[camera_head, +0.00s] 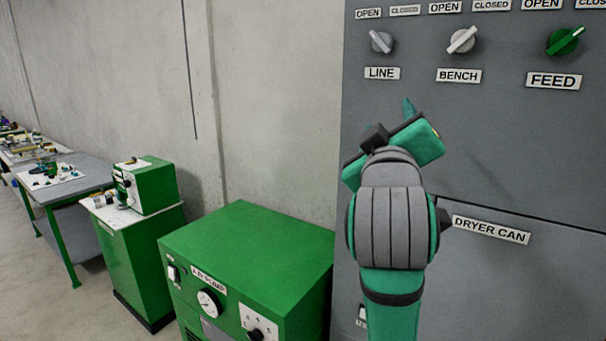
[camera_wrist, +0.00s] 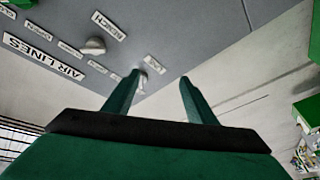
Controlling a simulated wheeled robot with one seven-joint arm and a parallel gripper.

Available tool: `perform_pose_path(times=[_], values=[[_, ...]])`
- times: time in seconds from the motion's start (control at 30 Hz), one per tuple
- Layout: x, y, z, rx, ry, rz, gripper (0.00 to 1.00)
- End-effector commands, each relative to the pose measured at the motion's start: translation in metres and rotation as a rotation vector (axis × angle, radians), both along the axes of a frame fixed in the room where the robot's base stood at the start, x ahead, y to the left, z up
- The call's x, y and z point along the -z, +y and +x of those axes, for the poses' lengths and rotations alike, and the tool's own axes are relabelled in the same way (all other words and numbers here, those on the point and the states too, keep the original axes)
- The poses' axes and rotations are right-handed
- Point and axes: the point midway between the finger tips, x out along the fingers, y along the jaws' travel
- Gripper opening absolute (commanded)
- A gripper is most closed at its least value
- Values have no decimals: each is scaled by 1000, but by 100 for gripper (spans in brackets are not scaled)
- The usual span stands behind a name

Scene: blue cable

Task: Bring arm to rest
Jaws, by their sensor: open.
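My gripper shows in the wrist view (camera_wrist: 160,77) with its two green fingers apart and nothing between them. In the head view my arm rises in front of the grey panel (camera_head: 480,130), and one fingertip of my gripper (camera_head: 408,106) shows above the green hand. The rest of the fingers is hidden behind the hand and wrist. The LINE knob (camera_head: 381,41) is up and left of the gripper, and the BENCH knob (camera_head: 461,40) is up and right. The green FEED knob (camera_head: 565,41) is farther right.
A green air pump (camera_head: 250,250) stands left of the panel, close to my arm. Beyond it are a white-topped green cabinet with a green machine (camera_head: 150,185) and a grey workbench (camera_head: 85,172). Open floor (camera_head: 40,280) lies at the lower left.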

Motion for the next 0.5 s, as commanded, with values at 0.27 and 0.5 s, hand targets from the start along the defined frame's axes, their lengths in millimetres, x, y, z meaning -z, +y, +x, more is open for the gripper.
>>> perform_pose_path(times=[0.27,0.5], values=[[116,12,39,-71,33,109,51],[212,25,49,-114,54,198,51]])
